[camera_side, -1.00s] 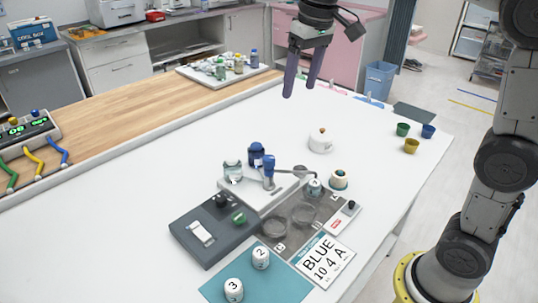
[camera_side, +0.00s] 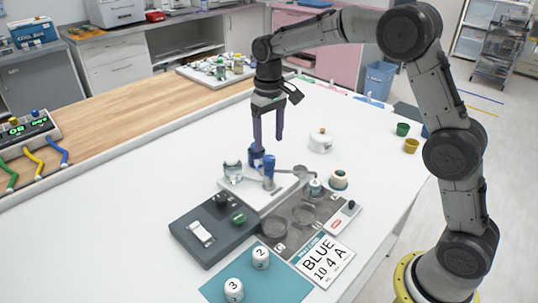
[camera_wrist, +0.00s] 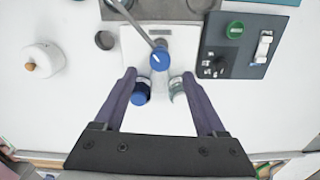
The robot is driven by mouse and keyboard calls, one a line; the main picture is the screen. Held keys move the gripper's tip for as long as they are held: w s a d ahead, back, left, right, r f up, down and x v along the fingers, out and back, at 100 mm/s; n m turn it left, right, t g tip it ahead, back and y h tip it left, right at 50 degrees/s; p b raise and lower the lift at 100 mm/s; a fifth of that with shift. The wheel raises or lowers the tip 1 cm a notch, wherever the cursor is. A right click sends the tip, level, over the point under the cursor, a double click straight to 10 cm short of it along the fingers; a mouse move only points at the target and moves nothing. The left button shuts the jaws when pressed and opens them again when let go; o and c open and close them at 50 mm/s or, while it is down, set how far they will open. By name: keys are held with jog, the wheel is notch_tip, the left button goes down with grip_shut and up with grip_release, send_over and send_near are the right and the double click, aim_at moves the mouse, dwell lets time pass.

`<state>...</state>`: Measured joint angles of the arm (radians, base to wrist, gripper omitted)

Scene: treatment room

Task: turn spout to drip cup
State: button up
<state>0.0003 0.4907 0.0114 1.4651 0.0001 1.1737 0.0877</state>
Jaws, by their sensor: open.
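The spout (camera_side: 290,170) is a thin grey arm on a blue-capped post (camera_side: 268,172), which stands on a white base (camera_side: 283,190). In the side view it reaches right, towards a small labelled jar (camera_side: 315,187). In the wrist view the spout (camera_wrist: 138,24) runs up and left from the blue cap (camera_wrist: 161,59); its far end is cut off. My gripper (camera_side: 268,142) points down above the post and bottles. In the wrist view its open fingers (camera_wrist: 160,75) are either side of the post, with nothing held. I cannot tell which vessel is the drip cup.
A dark blue bottle (camera_wrist: 140,93) and a clear bottle (camera_wrist: 177,90) stand close to the post. A dark control box (camera_side: 215,228) is at front left, and two round dishes (camera_side: 303,213) at front right.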

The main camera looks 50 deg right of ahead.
aim_at(269, 157)
notch_tip(269, 157, down, 6)
jog(key=shift+f, duration=0.1)
dwell(0.4)
grip_shut()
dwell(1.2)
